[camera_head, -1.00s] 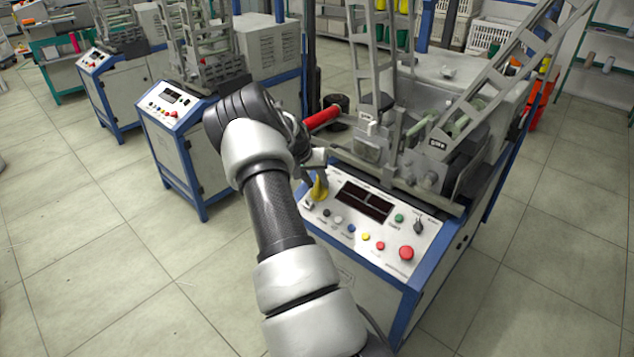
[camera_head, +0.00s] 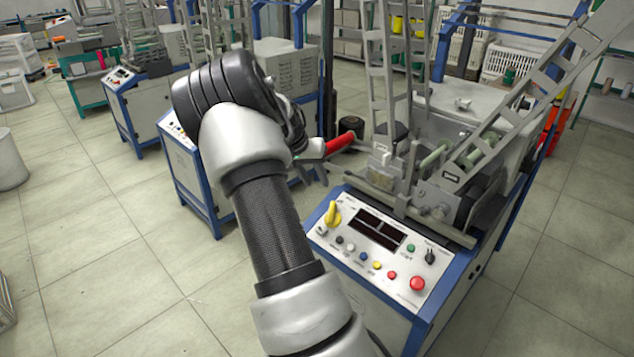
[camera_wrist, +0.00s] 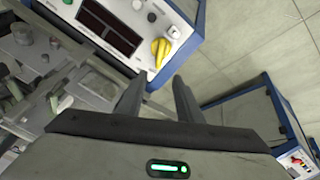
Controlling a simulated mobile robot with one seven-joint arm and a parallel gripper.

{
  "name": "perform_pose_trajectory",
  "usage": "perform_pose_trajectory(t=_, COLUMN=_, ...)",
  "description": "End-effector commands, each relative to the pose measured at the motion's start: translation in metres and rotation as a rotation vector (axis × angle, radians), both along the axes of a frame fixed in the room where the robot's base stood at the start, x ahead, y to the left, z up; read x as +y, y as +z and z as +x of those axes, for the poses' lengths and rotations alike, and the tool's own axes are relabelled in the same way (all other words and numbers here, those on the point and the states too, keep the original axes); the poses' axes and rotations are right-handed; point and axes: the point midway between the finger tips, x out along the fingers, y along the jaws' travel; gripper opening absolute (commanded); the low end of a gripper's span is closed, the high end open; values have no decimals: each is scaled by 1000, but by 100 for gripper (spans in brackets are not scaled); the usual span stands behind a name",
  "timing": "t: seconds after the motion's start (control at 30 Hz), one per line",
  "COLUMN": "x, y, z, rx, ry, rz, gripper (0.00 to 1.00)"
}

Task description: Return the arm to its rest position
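My gripper (camera_head: 314,176) shows partly in the head view, left of the machine's control panel (camera_head: 345,263) and behind my bent arm. In the wrist view its two fingers (camera_wrist: 157,98) stand apart with nothing between them, so it is open and empty. The yellow knob (camera_head: 333,214) on the panel is clear of the gripper. It also shows just beyond the fingertips in the wrist view (camera_wrist: 160,50).
A red handle (camera_head: 340,143) is close beside my gripper. The winding machine's upper frame (camera_head: 472,180) rises behind the panel. Other machines (camera_head: 180,150) stand at the left. Open tiled floor (camera_head: 110,260) lies to the left of my arm.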

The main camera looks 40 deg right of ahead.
Motion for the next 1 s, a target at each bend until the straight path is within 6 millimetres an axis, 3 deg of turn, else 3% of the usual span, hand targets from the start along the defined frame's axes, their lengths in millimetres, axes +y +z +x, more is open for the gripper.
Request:
perform_pose_trajectory(t=0.57, x=7, y=7, z=-1, rx=-9, ry=8, rz=13, gripper=33)
perform_pose_trajectory(t=0.67, x=31, y=29, z=-4, rx=-35, ry=35, rz=53, gripper=33)
perform_pose_trajectory(t=0.77, x=73, y=63, z=-12, rx=-75, ry=96, rz=116, gripper=33)
perform_pose_trajectory(t=1.0, x=197, y=143, z=-61, rx=-155, ry=343, rz=245, gripper=33)
